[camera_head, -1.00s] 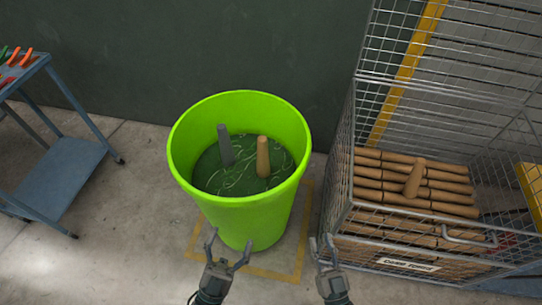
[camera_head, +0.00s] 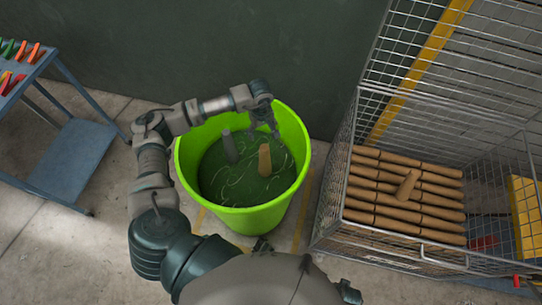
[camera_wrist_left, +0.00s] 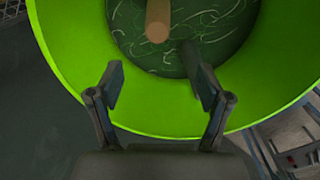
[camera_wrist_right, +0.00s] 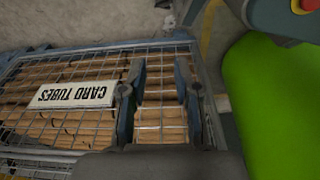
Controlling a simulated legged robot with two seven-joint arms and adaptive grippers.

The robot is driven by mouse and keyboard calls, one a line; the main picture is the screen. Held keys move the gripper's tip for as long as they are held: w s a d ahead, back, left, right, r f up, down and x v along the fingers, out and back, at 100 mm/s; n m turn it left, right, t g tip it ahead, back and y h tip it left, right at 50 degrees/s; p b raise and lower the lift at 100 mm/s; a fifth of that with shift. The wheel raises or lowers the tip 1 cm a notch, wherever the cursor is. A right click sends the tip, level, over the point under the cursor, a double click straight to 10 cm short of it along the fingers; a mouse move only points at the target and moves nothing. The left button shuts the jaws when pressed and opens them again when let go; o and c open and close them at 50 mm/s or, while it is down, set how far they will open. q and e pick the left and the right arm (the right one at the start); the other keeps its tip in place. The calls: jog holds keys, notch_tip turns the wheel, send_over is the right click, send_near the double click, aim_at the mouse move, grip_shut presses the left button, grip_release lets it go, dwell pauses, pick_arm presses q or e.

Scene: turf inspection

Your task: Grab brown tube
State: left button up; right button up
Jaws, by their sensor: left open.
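A brown tube (camera_head: 265,160) stands upright in the green bucket (camera_head: 250,218), beside a dark grey tube (camera_head: 229,147). My left gripper (camera_head: 264,132) is open and empty above the back part of the bucket, close to the brown tube but apart from it. In the left wrist view the brown tube (camera_wrist_left: 158,22) lies beyond the open fingertips (camera_wrist_left: 160,82), and the grey tube (camera_wrist_left: 190,58) is close to the right finger. My right gripper (camera_wrist_right: 158,72) is open and empty in front of the wire cage (camera_wrist_right: 60,52).
The wire cage (camera_head: 332,218) at the right holds several brown card tubes (camera_head: 400,215), one lying across the stack. A blue cart (camera_head: 70,160) with coloured tools stands at the left. A dark wall (camera_head: 200,45) is behind the bucket.

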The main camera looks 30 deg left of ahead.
pick_arm(q)
send_over(263, 147)
jog(key=d, duration=0.1)
notch_tip(263, 147, down, 6)
jog(key=f, duration=0.4)
jog(key=shift+a+f+b, duration=0.25)
jog(key=shift+f+b, duration=0.1)
jog(key=shift+f, duration=0.05)
jog(key=shift+a+f, duration=0.3)
jog(key=shift+f, duration=0.3)
jog(key=f, duration=0.4)
jog(key=shift+w+d+f, duration=0.15)
jog(key=shift+d+f, duration=0.1)
jog(key=shift+d, duration=0.15)
jog(key=shift+d+f, duration=0.1)
jog(key=shift+a+f, duration=0.1)
jog(key=shift+a, duration=0.3)
jog(key=c, duration=1.2)
jog(key=shift+d, duration=0.1)
pick_arm(e)
jog(key=shift+w+r, duration=0.3)
jog(key=shift+r, duration=0.3)
jog(key=shift+w+r, duration=0.3)
jog(key=shift+r, duration=0.3)
